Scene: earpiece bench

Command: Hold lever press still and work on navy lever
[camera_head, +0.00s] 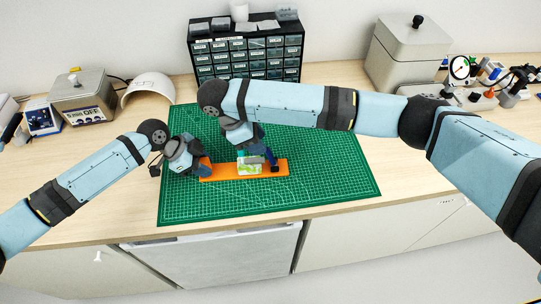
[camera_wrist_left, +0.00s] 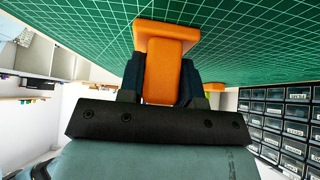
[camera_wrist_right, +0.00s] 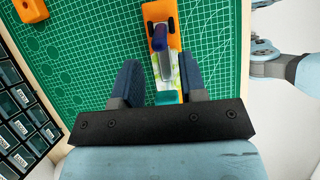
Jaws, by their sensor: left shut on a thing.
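The lever press has a long orange base (camera_head: 220,172) lying on the green cutting mat. My left gripper (camera_head: 202,168) is shut on the orange upright block (camera_wrist_left: 163,72) at the base's left end. The navy lever (camera_wrist_right: 160,38) sits over the base, with a grey bar running from it. A teal part (camera_wrist_right: 168,97) and a white-and-green card (camera_head: 249,169) are also on the base. My right gripper (camera_wrist_right: 160,88) is open above the press, with nothing between its fingers. The teal part appears ahead of and between these fingers. Contact cannot be told.
Another orange piece (camera_wrist_right: 30,10) lies on the cutting mat (camera_head: 330,185), apart from the press. A drawer cabinet (camera_head: 245,55) stands behind the mat. Metal boxes stand at the back left (camera_head: 80,95) and right (camera_head: 407,50). The mat's front right is clear.

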